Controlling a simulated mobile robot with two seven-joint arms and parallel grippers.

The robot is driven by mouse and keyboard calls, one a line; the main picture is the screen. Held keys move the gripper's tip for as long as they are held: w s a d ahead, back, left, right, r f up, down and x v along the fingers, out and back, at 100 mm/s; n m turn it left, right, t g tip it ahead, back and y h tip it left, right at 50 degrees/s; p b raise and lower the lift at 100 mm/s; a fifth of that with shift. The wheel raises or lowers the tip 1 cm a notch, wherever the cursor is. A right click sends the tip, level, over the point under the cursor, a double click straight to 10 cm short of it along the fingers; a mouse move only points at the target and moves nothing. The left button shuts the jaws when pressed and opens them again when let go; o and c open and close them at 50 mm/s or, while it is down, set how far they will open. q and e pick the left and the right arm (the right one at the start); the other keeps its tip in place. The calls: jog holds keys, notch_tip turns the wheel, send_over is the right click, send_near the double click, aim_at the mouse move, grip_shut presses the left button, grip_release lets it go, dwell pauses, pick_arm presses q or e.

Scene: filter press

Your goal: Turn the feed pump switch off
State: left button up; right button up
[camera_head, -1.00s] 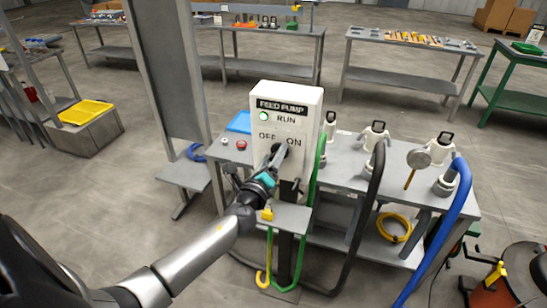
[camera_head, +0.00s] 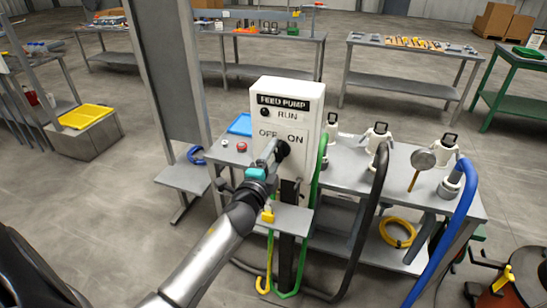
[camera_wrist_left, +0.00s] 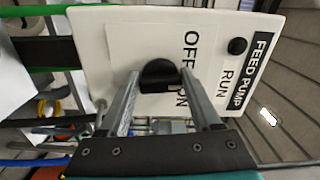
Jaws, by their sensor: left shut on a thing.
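The white feed pump box (camera_head: 292,105) stands on a post in the middle of the head view, with FEED PUMP, RUN, OFF and ON on its face. Its run lamp (camera_head: 264,112) is dark; it also shows dark in the wrist view (camera_wrist_left: 237,46). The black switch knob (camera_head: 284,148) sits below the OFF and ON words. My left gripper (camera_head: 276,152) is at the box face, its two fingers on either side of the knob (camera_wrist_left: 158,72), shut on it. The fingers hide part of the knob and of the ON word. My right gripper is not in view.
A small grey shelf (camera_head: 292,220) with a yellow padlock (camera_head: 267,215) is below the switch. A green hose (camera_head: 318,170) runs close by the box's right side. A grey bench (camera_head: 400,175) with several white-capped fittings and a black and a blue hose stands behind right.

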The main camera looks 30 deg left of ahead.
pick_arm(q)
jog(key=shift+d+f+n+p, duration=0.15)
jog(key=shift+n+p, duration=0.15)
jog(key=shift+n, duration=1.6)
jog(key=shift+a+f+n+p, duration=0.1)
jog(key=shift+n+p, duration=0.15)
jog(key=shift+n, duration=1.65)
jog(key=shift+d, duration=0.1)
jog(key=o, duration=1.4)
jog(key=v, duration=1.5)
jog(key=shift+s, duration=0.15)
